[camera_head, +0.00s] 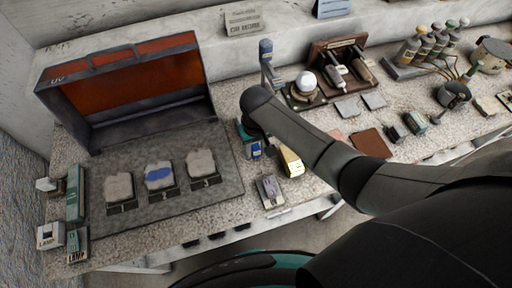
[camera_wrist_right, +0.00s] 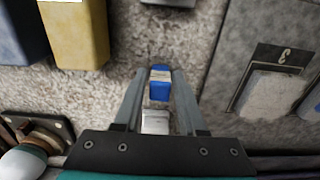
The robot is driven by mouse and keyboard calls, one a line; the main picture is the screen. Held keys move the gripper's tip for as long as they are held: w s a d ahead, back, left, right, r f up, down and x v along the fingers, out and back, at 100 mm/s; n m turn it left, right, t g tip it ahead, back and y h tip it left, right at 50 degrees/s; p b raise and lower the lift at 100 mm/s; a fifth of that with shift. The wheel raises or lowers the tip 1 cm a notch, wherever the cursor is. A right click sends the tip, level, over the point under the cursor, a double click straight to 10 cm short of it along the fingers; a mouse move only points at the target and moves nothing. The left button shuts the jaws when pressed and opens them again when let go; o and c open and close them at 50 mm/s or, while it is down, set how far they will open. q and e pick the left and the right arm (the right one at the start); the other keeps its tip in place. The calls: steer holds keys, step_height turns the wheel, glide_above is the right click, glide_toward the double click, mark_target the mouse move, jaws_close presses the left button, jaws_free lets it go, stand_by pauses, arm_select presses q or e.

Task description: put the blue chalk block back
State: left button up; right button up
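The blue chalk block (camera_wrist_right: 160,85), with a pale band on it, stands on the speckled bench between the two fingers of my right gripper (camera_wrist_right: 160,76). Narrow gaps appear to show between the block and each finger, so the gripper looks open around it. In the head view the block (camera_head: 255,153) is a small blue shape just below my right gripper (camera_head: 249,140), whose fingers are mostly hidden by my arm. A small whitish piece (camera_wrist_right: 155,122) shows between the fingers, nearer the wrist. My left gripper is not in view.
A yellow block (camera_head: 291,162) stands close to the right of the gripper. A labelled grey box (camera_head: 270,191) lies in front. A grey board (camera_head: 222,163) with three plaster pieces lies left, before an open orange-lined case (camera_head: 135,82). A white sphere (camera_head: 306,82) sits behind.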

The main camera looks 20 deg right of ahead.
mark_target(256, 147)
steer(key=shift+o, duration=1.2)
steer(key=shift+r, duration=0.1)
step_height(256, 147, up, 12)
steer(key=p, duration=0.3)
